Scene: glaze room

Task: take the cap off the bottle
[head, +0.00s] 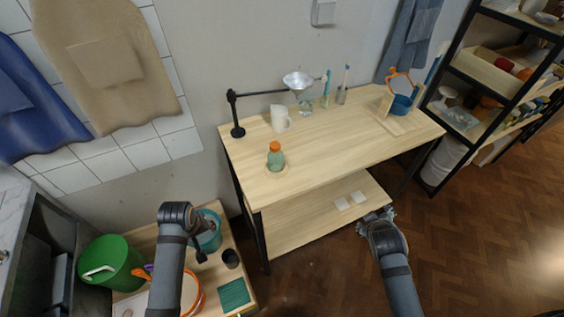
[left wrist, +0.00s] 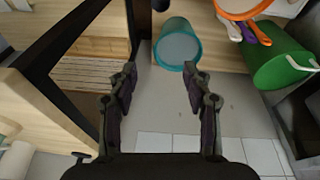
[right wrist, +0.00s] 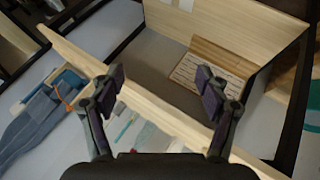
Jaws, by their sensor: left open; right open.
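The bottle (head: 276,162) is green and stands upright on a round pale mat near the front left of the wooden table. Its orange cap (head: 274,146) sits on top of it. My left gripper (head: 201,254) is low and to the left of the table, well apart from the bottle; in the left wrist view (left wrist: 160,76) its fingers are spread and empty. My right gripper (head: 373,214) is at the right front of the table, partly hidden by its arm. In the right wrist view (right wrist: 160,78) it is open and empty. I cannot make out the bottle in either wrist view.
On the table (head: 330,150) stand a white mug (head: 280,119), a funnel (head: 298,81) on a black stand (head: 237,131), and a blue bowl (head: 401,105). A teal bucket (head: 208,240) and a green bucket (head: 108,263) are at lower left. Shelving stands at right. The table's middle is clear.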

